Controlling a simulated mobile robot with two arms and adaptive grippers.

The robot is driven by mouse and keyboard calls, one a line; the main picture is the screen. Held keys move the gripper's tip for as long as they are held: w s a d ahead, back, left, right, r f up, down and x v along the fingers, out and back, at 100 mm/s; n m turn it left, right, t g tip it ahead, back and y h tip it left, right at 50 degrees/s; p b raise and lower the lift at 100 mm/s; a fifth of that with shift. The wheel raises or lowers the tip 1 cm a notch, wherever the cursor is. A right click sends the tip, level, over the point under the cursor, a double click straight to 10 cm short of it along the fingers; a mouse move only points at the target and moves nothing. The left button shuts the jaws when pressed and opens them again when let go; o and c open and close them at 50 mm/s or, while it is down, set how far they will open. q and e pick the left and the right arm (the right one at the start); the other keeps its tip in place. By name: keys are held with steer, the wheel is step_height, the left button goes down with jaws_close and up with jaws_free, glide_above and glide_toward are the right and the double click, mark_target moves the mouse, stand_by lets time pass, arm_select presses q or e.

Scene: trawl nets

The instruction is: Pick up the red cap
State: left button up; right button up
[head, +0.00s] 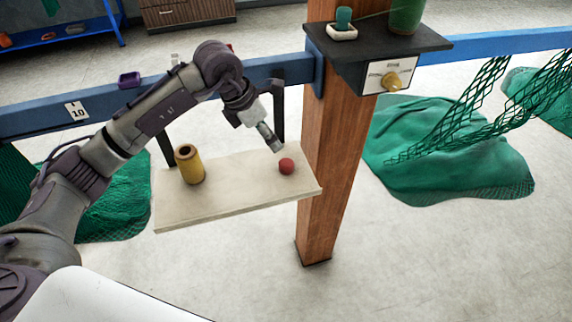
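The red cap (286,166) is small and round and lies near the right end of a pale hanging shelf board (190,208). My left gripper (277,148) is just above and a little left of the cap, pointing down toward it. A small gap seems to show between the fingertips and the cap. The fingers are seen from the side and small, so I cannot tell whether they are open or shut. My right gripper is not in view.
A yellow cylinder (190,165) with an open top stands on the board's left part. A wooden post (335,150) rises beside the board's right end. A dark shelf (400,42) with a yellow knob (392,82) is above right. Green nets (440,150) hang around.

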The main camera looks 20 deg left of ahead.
arm_select(q)
steer(key=p, duration=0.2)
glide_above(284, 163)
steer(key=s, duration=0.1)
steer(key=f, duration=0.7)
steer(key=shift+s+a+f, duration=0.15)
steer(key=shift+a+f, duration=0.25)
steer(key=shift+f+p, duration=0.25)
steer(key=shift+p, duration=0.2)
steer(key=x, duration=0.1)
steer(key=p+x, duration=0.1)
steer(key=x, duration=0.1)
steer(key=p+x, duration=0.1)
steer(key=shift+a+f, duration=0.2)
steer(key=shift+f, duration=0.3)
steer(key=c, duration=1.1)
steer(key=shift+r, duration=0.1)
